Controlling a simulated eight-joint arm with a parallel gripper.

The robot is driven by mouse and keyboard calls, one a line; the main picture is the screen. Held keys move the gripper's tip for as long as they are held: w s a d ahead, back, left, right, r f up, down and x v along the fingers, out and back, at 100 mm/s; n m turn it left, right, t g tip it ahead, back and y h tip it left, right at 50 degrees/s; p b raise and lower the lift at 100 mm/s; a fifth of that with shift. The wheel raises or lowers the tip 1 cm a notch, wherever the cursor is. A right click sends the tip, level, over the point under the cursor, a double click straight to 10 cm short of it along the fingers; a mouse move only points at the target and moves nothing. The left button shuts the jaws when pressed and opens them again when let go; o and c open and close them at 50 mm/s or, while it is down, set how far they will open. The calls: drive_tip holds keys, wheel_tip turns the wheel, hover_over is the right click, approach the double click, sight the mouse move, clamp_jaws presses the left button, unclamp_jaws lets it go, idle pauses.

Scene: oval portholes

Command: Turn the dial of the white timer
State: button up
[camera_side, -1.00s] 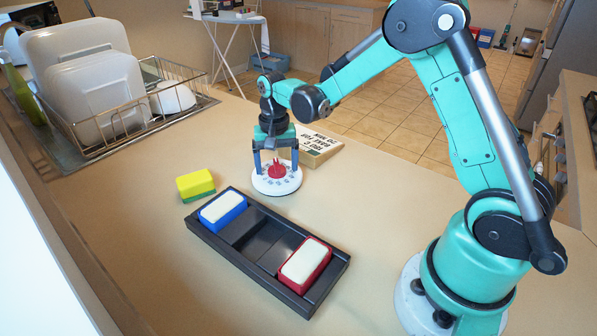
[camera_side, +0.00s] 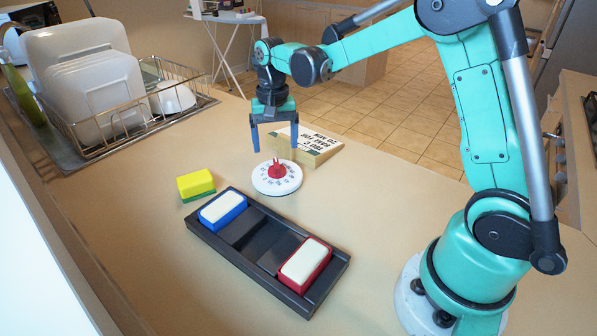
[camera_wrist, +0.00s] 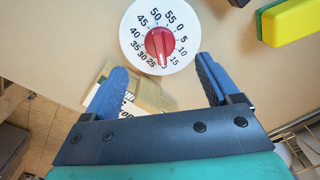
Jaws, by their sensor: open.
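The white timer (camera_side: 264,184) is a round disc lying flat on the counter, with a red dial (camera_side: 277,171) at its centre. In the wrist view the timer (camera_wrist: 131,27) shows numbers around its rim. The red dial (camera_wrist: 158,42) has a pale pointer line whose end lies between 15 and 25. My gripper (camera_side: 275,148) is open and empty, its blue fingers above the timer and apart from the dial. In the wrist view my gripper (camera_wrist: 157,68) has its fingertips below the timer in the picture.
A card (camera_side: 318,146) reading "BAKE FOR 20 MIN" lies behind the timer. A yellow-green sponge (camera_side: 196,183) is to the left. A black tray (camera_side: 275,292) in front holds a blue block (camera_side: 223,209) and a red block (camera_side: 305,262). A dish rack (camera_side: 130,117) stands far left.

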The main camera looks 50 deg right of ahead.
sight(276, 163)
drive_tip(key=n, duration=1.7)
drive_tip(key=shift+n, duration=0.3)
drive_tip(key=shift+f, duration=2.7)
clamp_jaws()
